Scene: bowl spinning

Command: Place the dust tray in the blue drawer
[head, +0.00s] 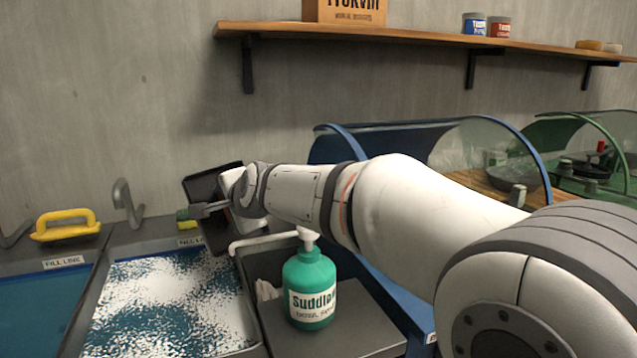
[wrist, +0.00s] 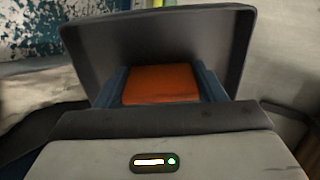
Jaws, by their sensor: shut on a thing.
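The dust tray (head: 203,187) is a dark grey, shallow tray. It is tilted up in the air over the sink area in the head view. In the wrist view the tray (wrist: 160,35) fills the upper middle, with its inside facing the camera. My gripper (wrist: 160,88) is shut on the tray, with blue fingers on either side of an orange piece. I cannot tell whether that piece belongs to the tray or the gripper. A blue hooded station (head: 335,148) stands right of centre. My arm hides much of its front, and I cannot make out an open drawer.
A green soap bottle (head: 310,290) stands on a grey counter (head: 355,325) below my arm. A speckled water basin (head: 165,310) and a yellow-handled tool (head: 66,225) are at left. A wooden shelf (head: 420,41) runs above. A green station (head: 580,135) is at far right.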

